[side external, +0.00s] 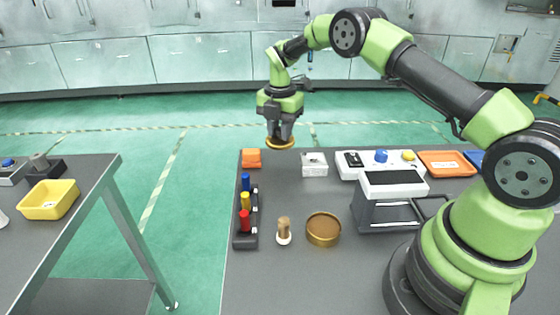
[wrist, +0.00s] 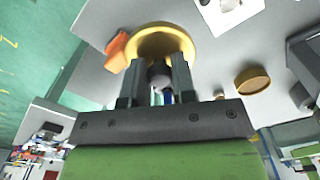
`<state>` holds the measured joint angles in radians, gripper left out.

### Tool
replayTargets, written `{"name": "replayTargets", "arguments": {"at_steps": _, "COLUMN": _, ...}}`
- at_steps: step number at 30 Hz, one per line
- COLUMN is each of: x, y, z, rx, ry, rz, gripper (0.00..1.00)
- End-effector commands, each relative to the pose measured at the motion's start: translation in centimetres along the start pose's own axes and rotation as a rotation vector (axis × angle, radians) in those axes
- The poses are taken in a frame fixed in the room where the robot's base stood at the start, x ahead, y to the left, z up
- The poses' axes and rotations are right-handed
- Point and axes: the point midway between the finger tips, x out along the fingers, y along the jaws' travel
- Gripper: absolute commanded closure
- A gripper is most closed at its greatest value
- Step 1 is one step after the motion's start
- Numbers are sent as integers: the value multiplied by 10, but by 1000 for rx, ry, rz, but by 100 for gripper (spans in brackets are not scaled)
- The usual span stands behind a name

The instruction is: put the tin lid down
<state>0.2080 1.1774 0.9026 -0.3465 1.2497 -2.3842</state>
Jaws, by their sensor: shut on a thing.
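My gripper (side external: 281,137) is shut on the round gold tin lid (side external: 279,145) and holds it up in the air, above the far left part of the grey table. In the wrist view the gold lid (wrist: 160,34) shows at the fingertips (wrist: 161,66), roughly flat. A round gold-brown tin (side external: 323,230) stands on the table, nearer the camera and to the right of the lid. It also shows in the wrist view (wrist: 252,81), apart from the lid.
An orange block (side external: 251,158) and a small white box (side external: 314,165) lie near the far edge. A dark rack (side external: 246,239) with coloured cylinders runs along the left edge. A brush-like object (side external: 284,231) stands beside the tin. A control panel (side external: 346,170) and orange tray (side external: 447,164) lie right.

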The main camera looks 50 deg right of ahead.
Motion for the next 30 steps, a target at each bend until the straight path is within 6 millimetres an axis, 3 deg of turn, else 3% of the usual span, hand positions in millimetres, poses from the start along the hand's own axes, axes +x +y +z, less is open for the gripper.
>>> {"name": "replayTargets", "arguments": {"at_steps": 3, "x": 25, "y": -1, "z": 0, "rx": 0, "ry": 3, "rz": -4, "gripper": 100}}
{"name": "replayTargets", "arguments": {"at_steps": 15, "x": 74, "y": 0, "z": 0, "rx": -1, "ry": 0, "rz": 0, "gripper": 100}}
{"name": "replayTargets", "arguments": {"at_steps": 28, "x": 81, "y": 0, "z": 0, "rx": -1, "ry": -1, "rz": 1, "gripper": 100}}
{"name": "replayTargets", "arguments": {"at_steps": 29, "x": 80, "y": 0, "z": 0, "rx": -1, "ry": -1, "rz": 2, "gripper": 68}}
{"name": "replayTargets", "arguments": {"at_steps": 30, "x": 80, "y": 0, "z": 0, "rx": -1, "ry": -1, "rz": 1, "gripper": 59}}
